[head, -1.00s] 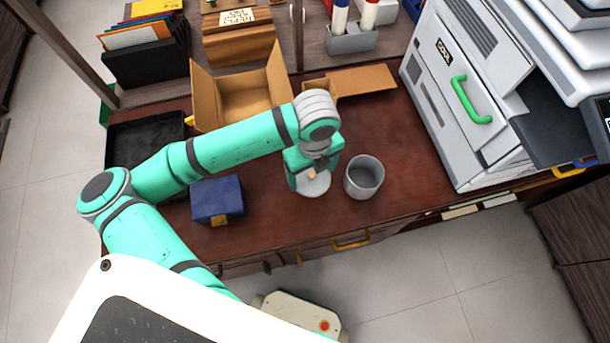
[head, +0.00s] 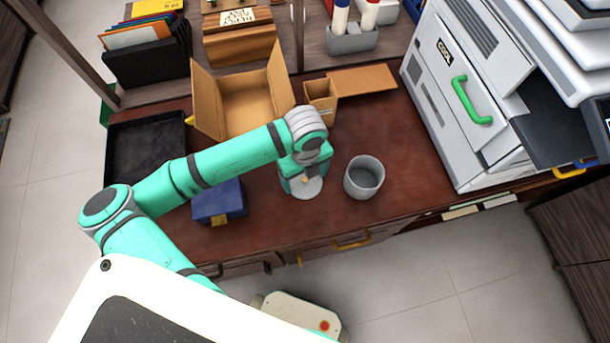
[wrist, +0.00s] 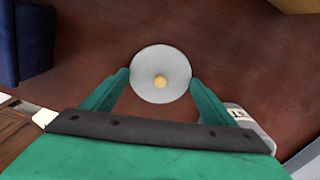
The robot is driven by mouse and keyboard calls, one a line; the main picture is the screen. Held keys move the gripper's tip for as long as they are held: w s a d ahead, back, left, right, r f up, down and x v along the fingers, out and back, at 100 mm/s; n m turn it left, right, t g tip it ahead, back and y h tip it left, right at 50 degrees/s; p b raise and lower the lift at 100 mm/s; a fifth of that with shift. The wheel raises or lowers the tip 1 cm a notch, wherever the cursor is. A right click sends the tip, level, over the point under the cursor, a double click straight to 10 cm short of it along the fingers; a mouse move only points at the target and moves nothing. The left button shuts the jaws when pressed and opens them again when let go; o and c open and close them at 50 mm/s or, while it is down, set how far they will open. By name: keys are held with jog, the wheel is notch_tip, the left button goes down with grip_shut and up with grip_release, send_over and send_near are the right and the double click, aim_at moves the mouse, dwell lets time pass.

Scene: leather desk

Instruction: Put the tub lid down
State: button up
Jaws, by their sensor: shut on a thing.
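The tub lid (head: 309,188) is a pale grey disc with a small tan knob. In the wrist view the lid (wrist: 160,63) sits between my fingertips, its face and knob toward the camera. My gripper (wrist: 159,76) is shut on the lid, with a green finger at each side of its rim. In the head view my gripper (head: 303,178) is over the desk, left of the open grey tub (head: 352,183). The lid is apart from the tub. I cannot tell whether its underside touches the desk.
A blue box (head: 217,201) lies left of the lid on the brown desk (head: 290,222). An open cardboard box (head: 207,93) and a small tan bin (head: 321,103) stand behind. A black tray (head: 140,150) is at left, a large grey machine (head: 440,110) at right.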

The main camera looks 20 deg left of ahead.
aim_at(306, 179)
jog(key=o, duration=1.1)
notch_tip(306, 179, up, 12)
jog(key=shift+r, duration=0.15)
